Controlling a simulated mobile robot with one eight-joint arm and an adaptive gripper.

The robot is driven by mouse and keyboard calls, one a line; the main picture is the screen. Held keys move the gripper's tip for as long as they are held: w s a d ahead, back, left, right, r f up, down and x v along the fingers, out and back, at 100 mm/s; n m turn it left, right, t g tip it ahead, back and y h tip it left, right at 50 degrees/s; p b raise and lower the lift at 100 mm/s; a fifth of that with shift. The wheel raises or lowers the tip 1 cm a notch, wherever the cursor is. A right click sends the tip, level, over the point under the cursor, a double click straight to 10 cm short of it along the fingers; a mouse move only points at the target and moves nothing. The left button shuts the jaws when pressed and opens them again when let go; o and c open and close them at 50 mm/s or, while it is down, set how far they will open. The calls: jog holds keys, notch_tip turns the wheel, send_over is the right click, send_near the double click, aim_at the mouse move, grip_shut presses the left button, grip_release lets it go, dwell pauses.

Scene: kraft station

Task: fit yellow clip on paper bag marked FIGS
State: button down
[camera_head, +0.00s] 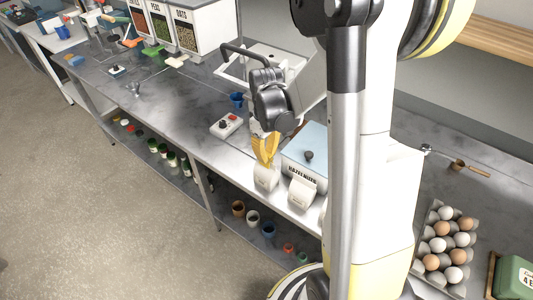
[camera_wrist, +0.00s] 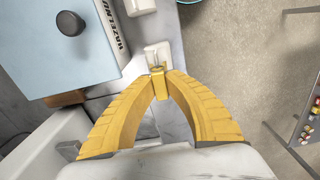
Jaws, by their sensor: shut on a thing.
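My gripper (camera_head: 265,150) has ribbed yellow fingers and points down over the front edge of the grey worktop. In the wrist view its fingertips (camera_wrist: 158,73) are closed on the small yellow clip (camera_wrist: 158,83). A small white paper bag (camera_head: 266,179) stands right under the fingertips; its top also shows just past the clip in the wrist view (camera_wrist: 158,50). A second white bag (camera_head: 302,191) stands to its right, and part of it shows in the wrist view (camera_wrist: 140,6). I cannot read the bags' markings, or tell whether the clip touches the nearer bag.
A blue-lidded HAZELNUTS bin (camera_head: 308,160) stands close behind the bags. A switch box with a red button (camera_head: 226,125) and a blue cup (camera_head: 236,99) are to the left. An egg tray (camera_head: 445,240) is at the right. Cups stand on the shelf below.

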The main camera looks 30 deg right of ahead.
jog(key=shift+f+b, duration=0.4)
jog(key=shift+f, duration=0.15)
jog(key=shift+c, duration=1.4)
grip_release()
jog(key=shift+r, duration=0.2)
jog(key=shift+r+p, duration=1)
jog(key=shift+r, duration=0.4)
jog(key=shift+r, duration=0.1)
jog(key=shift+r+p, duration=2.05)
jog(key=shift+r, duration=0.85)
